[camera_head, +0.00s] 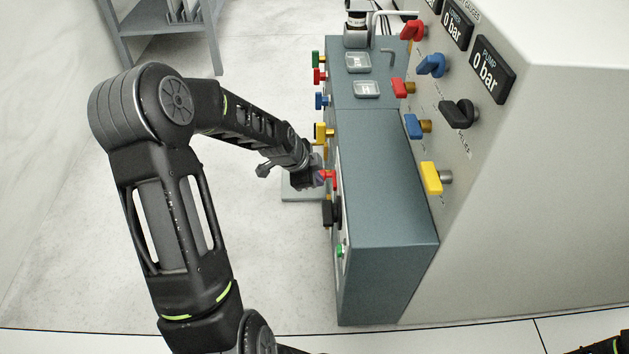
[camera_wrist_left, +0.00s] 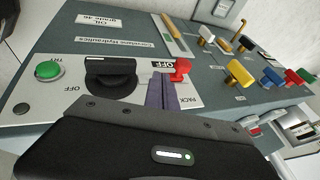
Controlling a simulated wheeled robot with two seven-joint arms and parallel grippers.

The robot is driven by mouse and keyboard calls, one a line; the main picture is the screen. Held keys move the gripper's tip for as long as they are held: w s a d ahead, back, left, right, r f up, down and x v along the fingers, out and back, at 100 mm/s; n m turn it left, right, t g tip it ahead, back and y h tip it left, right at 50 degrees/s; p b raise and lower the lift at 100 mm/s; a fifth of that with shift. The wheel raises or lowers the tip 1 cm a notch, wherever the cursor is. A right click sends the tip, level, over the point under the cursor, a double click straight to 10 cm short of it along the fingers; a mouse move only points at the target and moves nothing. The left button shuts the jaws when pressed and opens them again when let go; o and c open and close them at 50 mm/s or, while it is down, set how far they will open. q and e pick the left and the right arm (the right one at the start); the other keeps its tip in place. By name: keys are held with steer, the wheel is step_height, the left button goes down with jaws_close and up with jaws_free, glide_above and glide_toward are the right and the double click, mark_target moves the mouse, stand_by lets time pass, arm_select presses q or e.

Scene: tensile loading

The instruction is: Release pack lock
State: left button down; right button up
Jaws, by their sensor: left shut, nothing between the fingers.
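The front panel of the blue-grey cabinet (camera_head: 385,200) carries a small red handle (camera_head: 333,178), which I take to be the pack lock. My left gripper (camera_head: 320,177) is at the panel, right by the red handle. Its purple fingers (camera_wrist_left: 162,92) are shut and empty, with tips just below the handle. I cannot tell whether they touch it. My right gripper is out of view.
Yellow (camera_head: 320,132) and blue (camera_head: 320,100) valve handles stick out of the panel beyond my gripper. The large pale housing (camera_head: 530,190) with gauges and coloured valves stands at right.

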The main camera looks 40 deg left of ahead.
arm_select(q)
steer(key=p+v, duration=0.1)
steer(key=v, duration=0.7)
steer(key=shift+a+r+p, duration=0.15)
steer(key=shift+r+p, duration=0.15)
steer(key=shift+p, duration=0.1)
steer(key=shift+w, duration=0.1)
